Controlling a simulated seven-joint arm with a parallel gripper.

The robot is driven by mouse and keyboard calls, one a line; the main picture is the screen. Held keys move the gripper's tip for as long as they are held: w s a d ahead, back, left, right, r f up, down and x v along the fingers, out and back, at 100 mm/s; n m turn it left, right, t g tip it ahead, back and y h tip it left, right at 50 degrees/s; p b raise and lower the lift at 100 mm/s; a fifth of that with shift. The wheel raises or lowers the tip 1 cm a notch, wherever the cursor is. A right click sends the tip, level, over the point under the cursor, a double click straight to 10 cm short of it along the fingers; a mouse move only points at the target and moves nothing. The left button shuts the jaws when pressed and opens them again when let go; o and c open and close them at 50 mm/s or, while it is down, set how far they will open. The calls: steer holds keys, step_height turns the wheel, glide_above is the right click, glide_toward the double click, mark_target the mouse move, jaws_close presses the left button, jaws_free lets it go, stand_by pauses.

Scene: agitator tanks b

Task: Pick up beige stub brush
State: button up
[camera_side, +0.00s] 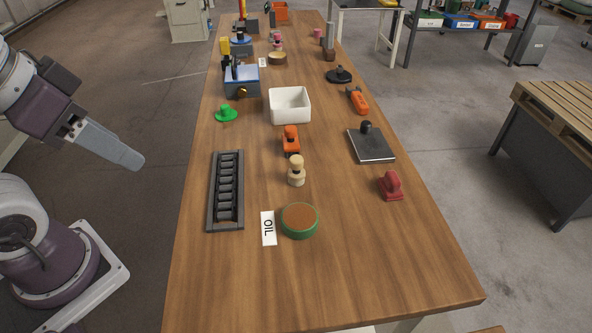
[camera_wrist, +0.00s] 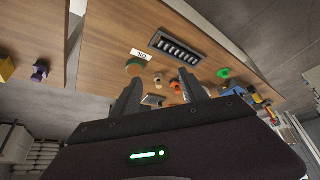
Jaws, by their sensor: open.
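The beige stub brush (camera_side: 296,171) stands upright on the wooden table, a round knob over a wider base. It is small in the wrist view (camera_wrist: 158,79), in the gap between my fingers but far beyond them. My gripper (camera_side: 135,160) is raised off the table's left edge in the side view, well apart from the brush. In the wrist view my gripper (camera_wrist: 160,77) has its two fingers spread, with nothing between them.
Near the brush are an orange tool (camera_side: 291,141), a green-rimmed round pad (camera_side: 299,221), an OIL label (camera_side: 268,228) and a black slotted rack (camera_side: 226,190). A white bin (camera_side: 290,106), dark plate (camera_side: 371,145) and red object (camera_side: 391,186) stand farther off. The table's front end is clear.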

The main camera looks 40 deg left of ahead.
steer(key=shift+o, duration=1.4)
